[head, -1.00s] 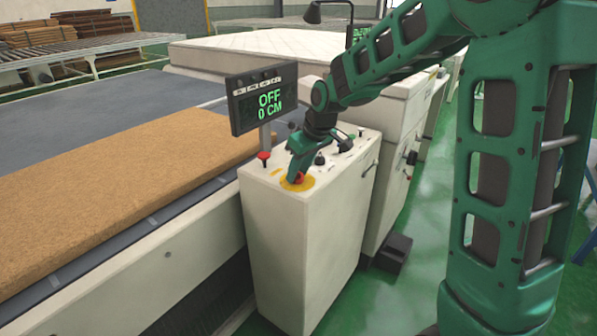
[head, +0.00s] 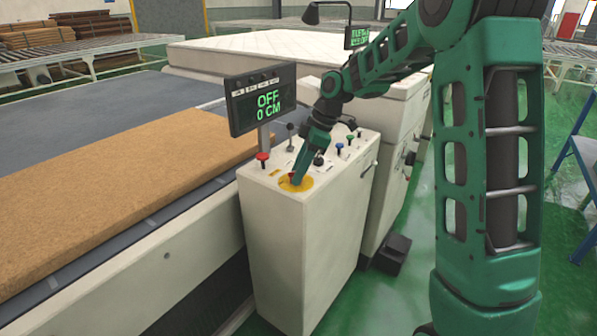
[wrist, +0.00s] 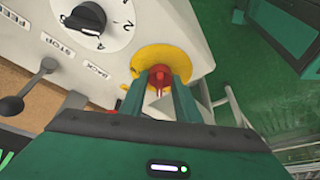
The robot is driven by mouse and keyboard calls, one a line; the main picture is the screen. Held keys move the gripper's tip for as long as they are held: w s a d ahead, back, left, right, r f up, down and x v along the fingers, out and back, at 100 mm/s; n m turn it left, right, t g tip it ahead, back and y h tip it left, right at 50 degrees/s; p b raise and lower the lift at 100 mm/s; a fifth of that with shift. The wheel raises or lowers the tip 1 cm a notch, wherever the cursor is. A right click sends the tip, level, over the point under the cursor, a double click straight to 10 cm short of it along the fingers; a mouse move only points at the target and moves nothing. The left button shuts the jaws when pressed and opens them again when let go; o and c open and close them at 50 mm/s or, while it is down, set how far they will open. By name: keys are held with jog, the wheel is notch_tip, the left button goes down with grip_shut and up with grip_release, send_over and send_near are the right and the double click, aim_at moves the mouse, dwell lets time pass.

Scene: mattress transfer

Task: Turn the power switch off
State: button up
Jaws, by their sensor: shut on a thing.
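The power switch looks to be the red knob (wrist: 159,78) on a round yellow plate (wrist: 164,58) on top of the white control box (head: 300,240). In the wrist view the knob sits between my two green fingers. My gripper (head: 295,181) reaches down to the plate and is shut on the knob. In the head view only a little red shows at the fingertips. The display (head: 262,100) on the box reads OFF and 0 CM. The same gripper shows in the wrist view (wrist: 160,82).
A black dial (wrist: 85,18) and a grey lever (wrist: 28,88) stand near my gripper. A red-topped control (head: 262,158) and blue and green buttons are also on the box. A brown slab (head: 120,180) lies on the conveyor to the left. A mattress (head: 280,42) lies behind.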

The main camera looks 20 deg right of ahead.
jog(key=shift+w+d+n, duration=0.3)
jog(key=shift+n, duration=0.2)
jog(key=shift+r, duration=0.1)
jog(key=o, duration=1)
jog(key=shift+w, duration=0.1)
jog(key=shift+a, duration=0.15)
jog(key=v, duration=1)
jog(key=shift+d+r, duration=0.25)
jog(key=shift+d, duration=0.05)
jog(key=s+d+f+m+h, duration=0.1)
jog(key=s+d+f+m, duration=0.2)
jog(key=s+m, duration=0.4)
jog(key=s+d+f+m+h, duration=0.1)
jog(key=s+d+m, duration=0.4)
jog(key=s, duration=1.4)
jog(key=s+d+f+m+g+h, duration=0.1)
jog(key=s+d+f+m, duration=0.3)
jog(key=s+m, duration=0.6)
jog(key=shift+s+d+f+h, duration=0.15)
jog(key=shift+s+d+h, duration=0.1)
jog(key=shift+s, duration=0.55)
jog(key=shift+s+d+f+h, duration=0.15)
jog(key=shift+s+d+h, duration=0.1)
jog(key=shift+s, duration=0.5)
